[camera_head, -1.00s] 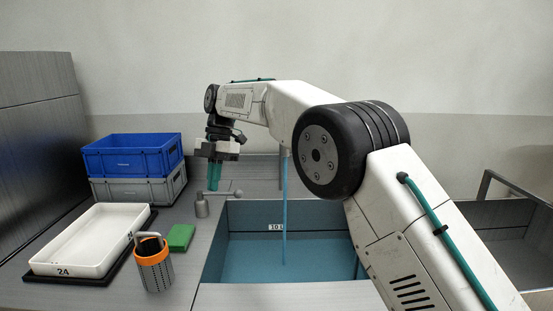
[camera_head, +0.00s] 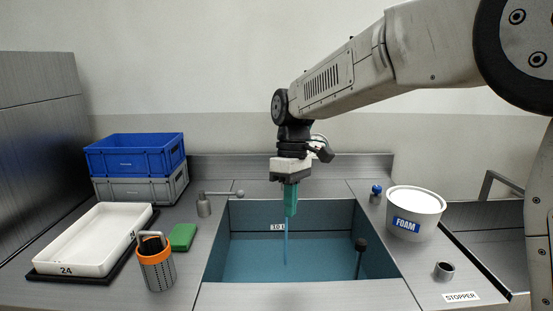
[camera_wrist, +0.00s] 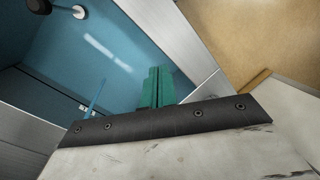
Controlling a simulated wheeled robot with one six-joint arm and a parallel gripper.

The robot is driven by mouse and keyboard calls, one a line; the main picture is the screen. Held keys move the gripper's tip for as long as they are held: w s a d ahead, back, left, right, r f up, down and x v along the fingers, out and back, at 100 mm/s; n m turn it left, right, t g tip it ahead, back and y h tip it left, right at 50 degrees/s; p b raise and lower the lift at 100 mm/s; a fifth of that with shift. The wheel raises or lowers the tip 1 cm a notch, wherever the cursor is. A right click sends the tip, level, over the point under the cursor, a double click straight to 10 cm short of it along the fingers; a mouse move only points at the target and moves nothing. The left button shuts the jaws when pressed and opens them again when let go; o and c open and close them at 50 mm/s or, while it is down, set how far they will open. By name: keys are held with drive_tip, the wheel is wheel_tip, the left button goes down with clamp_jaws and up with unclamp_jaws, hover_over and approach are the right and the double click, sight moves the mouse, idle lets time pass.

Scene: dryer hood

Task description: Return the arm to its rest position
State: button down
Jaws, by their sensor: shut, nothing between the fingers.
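My gripper (camera_head: 291,200) hangs down from my white arm over the back part of the blue-lined sink basin (camera_head: 250,255) in the head view. Its green fingers are shut together with nothing between them. In the wrist view the fingers (camera_wrist: 157,88) show closed above the blue basin floor. A thin blue rod or stream (camera_head: 286,240) stands below and close to the fingertips in the head view; I cannot tell whether it touches them.
Left of the basin are a lever tap (camera_head: 204,206), a green sponge (camera_head: 182,237), an orange-rimmed basket (camera_head: 156,268), a white tray (camera_head: 75,238) and stacked blue (camera_head: 130,158) and grey (camera_head: 135,190) crates. A dark-knobbed rod (camera_head: 360,255) stands in the basin.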

drive_tip(key=s+d+m+t, duration=0.2)
drive_tip(key=s+d+m, duration=0.4)
drive_tip(key=s+d, duration=0.5)
drive_tip(key=s+d+m+t, duration=0.2)
drive_tip(key=s+d+m, duration=0.4)
drive_tip(key=s+d, duration=0.6)
drive_tip(key=shift+s+d+f, duration=0.25)
drive_tip(key=shift+s+f, duration=0.05)
drive_tip(key=shift+s, duration=2.55)
